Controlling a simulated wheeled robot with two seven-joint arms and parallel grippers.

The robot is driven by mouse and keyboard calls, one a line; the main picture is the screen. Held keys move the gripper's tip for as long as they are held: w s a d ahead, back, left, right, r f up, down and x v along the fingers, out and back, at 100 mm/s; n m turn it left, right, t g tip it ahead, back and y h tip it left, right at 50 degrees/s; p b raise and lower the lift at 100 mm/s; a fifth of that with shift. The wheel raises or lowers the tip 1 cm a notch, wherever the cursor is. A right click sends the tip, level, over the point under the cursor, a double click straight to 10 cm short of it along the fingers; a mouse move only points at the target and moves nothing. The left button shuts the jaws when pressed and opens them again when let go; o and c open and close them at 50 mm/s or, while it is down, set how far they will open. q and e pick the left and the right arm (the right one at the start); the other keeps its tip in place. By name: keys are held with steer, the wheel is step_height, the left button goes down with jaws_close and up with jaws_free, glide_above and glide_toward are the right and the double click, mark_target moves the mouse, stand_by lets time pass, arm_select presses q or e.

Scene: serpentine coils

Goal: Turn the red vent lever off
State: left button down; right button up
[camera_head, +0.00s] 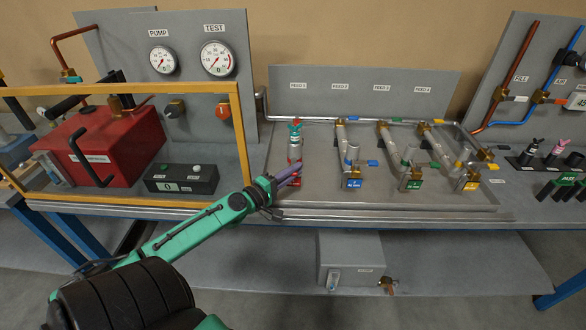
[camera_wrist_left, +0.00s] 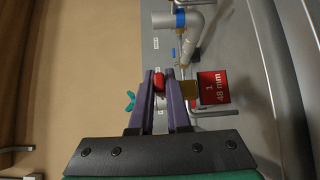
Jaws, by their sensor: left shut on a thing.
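My left gripper (camera_head: 290,173) reaches in from the left to the front of the leftmost coil station on the grey tray. In the left wrist view its two purple fingers (camera_wrist_left: 159,78) are closed on a small red lever (camera_wrist_left: 158,82), which shows between the tips. In the head view the fingers largely cover that spot, so the lever's angle cannot be told. A red tag marked "1 48 mm" (camera_wrist_left: 213,87) sits beside a brass block (camera_wrist_left: 188,90), right of the fingers. A green wing-shaped handle (camera_wrist_left: 130,101) is left of them. My right gripper is not in view.
Coil stations with blue (camera_head: 354,183), green (camera_head: 411,184) and yellow (camera_head: 471,185) tags stand to the right. A yellow frame (camera_head: 120,92) and a red machine (camera_head: 120,140) stand left. A black box with buttons (camera_head: 181,179) is left of my gripper.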

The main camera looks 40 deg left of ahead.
arm_select(q)
steer(key=w+n+g+y+b, duration=0.3)
steer(key=n+g+y+b, duration=0.1)
steer(key=n+g+y, duration=0.4)
steer(key=w+n+g+y+b, duration=0.3)
steer(key=n+g+y+b, duration=0.2)
steer(key=n+g+y, duration=0.2)
steer(key=n+y, duration=0.2)
steer(key=y, duration=0.2)
steer(key=shift+w+d+f+n+g+y, duration=0.15)
steer(key=shift+w+d+n+g+y, duration=0.15)
steer(key=shift+d+n+g, duration=0.1)
steer(key=c, duration=0.9)
jaws_free()
steer(key=shift+a, duration=0.1)
